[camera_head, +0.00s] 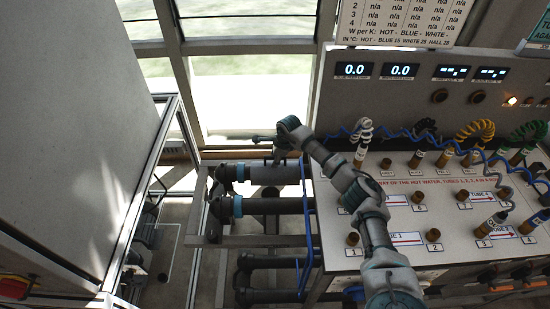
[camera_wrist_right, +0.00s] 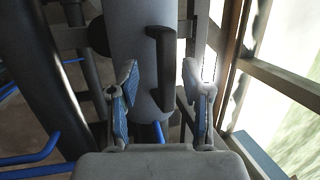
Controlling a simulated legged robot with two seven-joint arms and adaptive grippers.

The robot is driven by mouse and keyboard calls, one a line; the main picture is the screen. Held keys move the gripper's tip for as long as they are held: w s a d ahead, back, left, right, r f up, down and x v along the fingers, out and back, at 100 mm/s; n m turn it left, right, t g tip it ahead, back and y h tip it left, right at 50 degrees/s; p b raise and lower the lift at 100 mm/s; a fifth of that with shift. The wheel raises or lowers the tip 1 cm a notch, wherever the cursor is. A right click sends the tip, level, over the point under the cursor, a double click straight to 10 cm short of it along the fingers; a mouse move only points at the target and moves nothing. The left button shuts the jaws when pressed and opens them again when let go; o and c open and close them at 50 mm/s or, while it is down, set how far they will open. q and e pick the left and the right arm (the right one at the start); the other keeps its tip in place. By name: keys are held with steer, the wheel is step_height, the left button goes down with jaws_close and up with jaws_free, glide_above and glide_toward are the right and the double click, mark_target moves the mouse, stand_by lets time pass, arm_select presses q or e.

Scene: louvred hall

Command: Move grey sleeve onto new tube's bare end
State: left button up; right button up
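The grey sleeve (camera_wrist_right: 140,25) is a wide grey cylinder with a dark bar handle (camera_wrist_right: 163,70) in the right wrist view. My right gripper (camera_head: 281,158) is over this pipe. In the wrist view its fingers (camera_wrist_right: 161,72) are spread on either side of the handle, with gaps showing. Whether the handle lies fully between the fingertips is unclear. The new tube's bare end cannot be made out for certain. My left gripper is not in view.
A second dark pipe (camera_head: 275,206) with a blue collar runs parallel, nearer me. A blue hose (camera_head: 307,215) passes by the pipes' right ends. The control bench (camera_head: 390,263) with sockets and coiled cables stands right. A large grey cabinet (camera_head: 75,120) stands left.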

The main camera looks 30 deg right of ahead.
steer(key=w+p+v, duration=0.1)
steer(key=p+v, duration=0.3)
steer(key=v, duration=0.3)
steer(key=shift+a+r+p, duration=0.15)
steer(key=shift+a+p, duration=0.1)
steer(key=shift+p, duration=0.15)
